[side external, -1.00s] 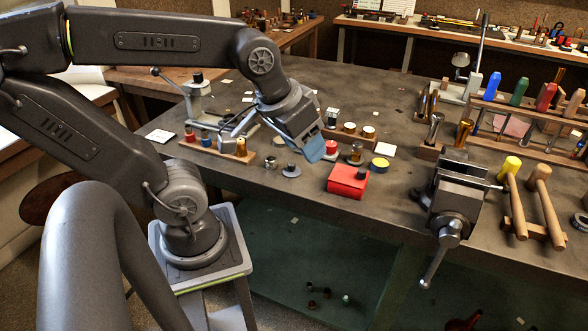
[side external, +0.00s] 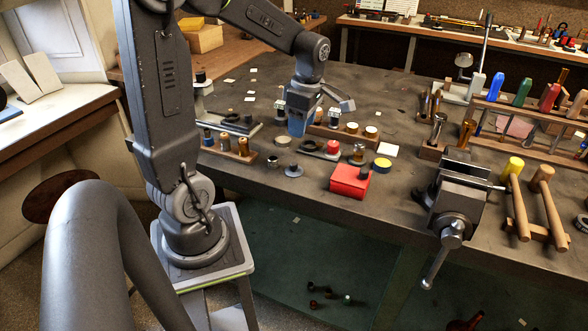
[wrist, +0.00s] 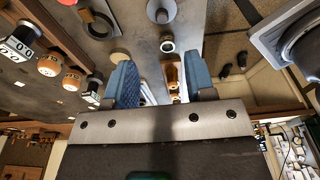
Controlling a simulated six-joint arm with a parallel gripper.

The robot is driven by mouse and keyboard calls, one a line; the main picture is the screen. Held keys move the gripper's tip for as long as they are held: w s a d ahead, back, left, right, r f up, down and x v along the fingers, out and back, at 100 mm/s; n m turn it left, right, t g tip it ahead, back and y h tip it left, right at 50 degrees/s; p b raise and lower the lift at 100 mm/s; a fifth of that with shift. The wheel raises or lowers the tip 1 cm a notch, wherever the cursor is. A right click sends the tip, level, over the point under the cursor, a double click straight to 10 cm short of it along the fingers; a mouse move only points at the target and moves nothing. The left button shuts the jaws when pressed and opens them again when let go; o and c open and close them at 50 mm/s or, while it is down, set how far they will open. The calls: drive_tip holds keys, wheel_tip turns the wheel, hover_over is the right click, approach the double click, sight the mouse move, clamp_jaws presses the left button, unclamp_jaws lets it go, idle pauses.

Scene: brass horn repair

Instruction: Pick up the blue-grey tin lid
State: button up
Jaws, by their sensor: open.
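The blue-grey tin lid (side external: 293,171) lies flat on the bench as a small disc with a dark knob standing on it. In the wrist view it seems to be the knobbed disc (wrist: 160,12) near the top edge. My gripper (side external: 297,128) has blue fingers pointing down, above the bench and behind the lid in the side view. In the wrist view its fingers (wrist: 162,68) are apart with nothing held between them. The lid is not touched by the gripper.
A red box (side external: 350,180) and a yellow-topped tin (side external: 382,164) stand right. A wooden rack (side external: 225,150) stands left, a vise (side external: 458,195) farther right.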

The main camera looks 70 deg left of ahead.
hover_over(294, 163)
drive_tip(key=f, duration=0.4)
drive_tip(key=w+f, duration=0.1)
drive_tip(key=f, duration=0.1)
drive_tip(key=shift+d+f, duration=0.3)
drive_tip(key=shift+d, duration=0.05)
drive_tip(key=shift+s+a+f, duration=0.1)
drive_tip(key=shift+s+f, duration=0.05)
drive_tip(key=shift+f, duration=0.75)
drive_tip(key=shift+s+a+f, duration=0.1)
drive_tip(key=shift+s+f, duration=0.05)
drive_tip(key=shift+f, duration=0.7)
drive_tip(key=shift+s+a+f, duration=0.1)
drive_tip(key=shift+s+f, duration=0.05)
drive_tip(key=shift+f, duration=0.75)
clamp_jaws()
